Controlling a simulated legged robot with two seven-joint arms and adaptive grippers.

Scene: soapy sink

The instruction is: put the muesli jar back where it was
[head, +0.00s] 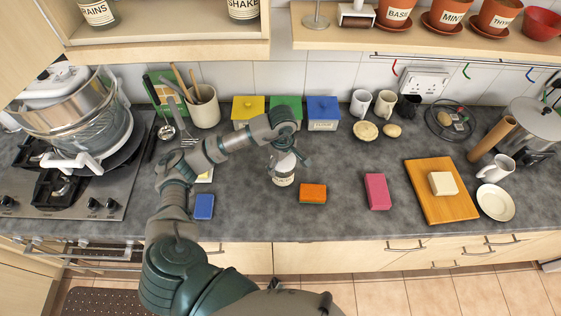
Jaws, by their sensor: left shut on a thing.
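A clear jar with a white label (283,179), taken to be the muesli jar, is upright at the middle of the worktop, below my left gripper. Its label is too small to read surely. My left gripper (288,152) comes down over the top of the jar and is shut on it, hiding its upper part. I cannot tell whether the jar's base touches the worktop. An open shelf (165,51) at the upper left holds a jar marked as grains (98,12) and one marked shake (243,9). My right gripper is not in view.
Yellow, green and blue boxes (323,114) stand behind the jar. An orange sponge (312,193) and a pink block (377,191) lie to its right. A blue sponge (204,206) lies left. A wooden board (424,189) is farther right. A utensil pot (204,108) stands at the back.

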